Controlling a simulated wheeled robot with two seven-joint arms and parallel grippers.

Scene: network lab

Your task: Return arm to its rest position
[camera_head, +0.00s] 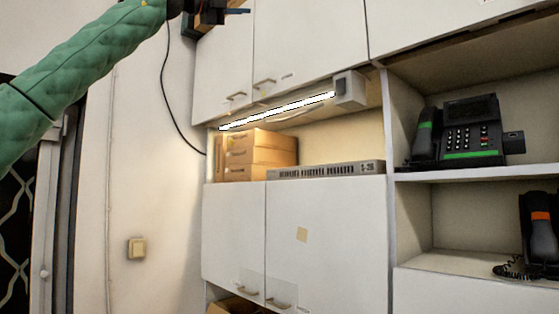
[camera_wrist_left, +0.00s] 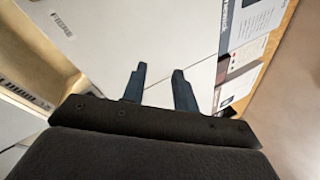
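My left arm (camera_head: 85,62), in a green quilted sleeve, reaches in from the left of the head view and is raised to the top edge. My left gripper (camera_head: 245,11) is at the top, in front of the upper white cabinet doors, and partly cut off by the frame. In the left wrist view my left gripper (camera_wrist_left: 160,85) shows two dark fingers standing apart with nothing between them. White panels lie beyond the fingers. My right gripper is in neither view.
White upper cabinets (camera_head: 310,40) stand close by the left gripper. Below are brown boxes (camera_head: 260,150), a grey network switch (camera_head: 325,170) and a lit strip lamp (camera_head: 277,110). Desk phones (camera_head: 468,130) sit on the right shelves. A dark cable (camera_head: 168,105) hangs along the wall.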

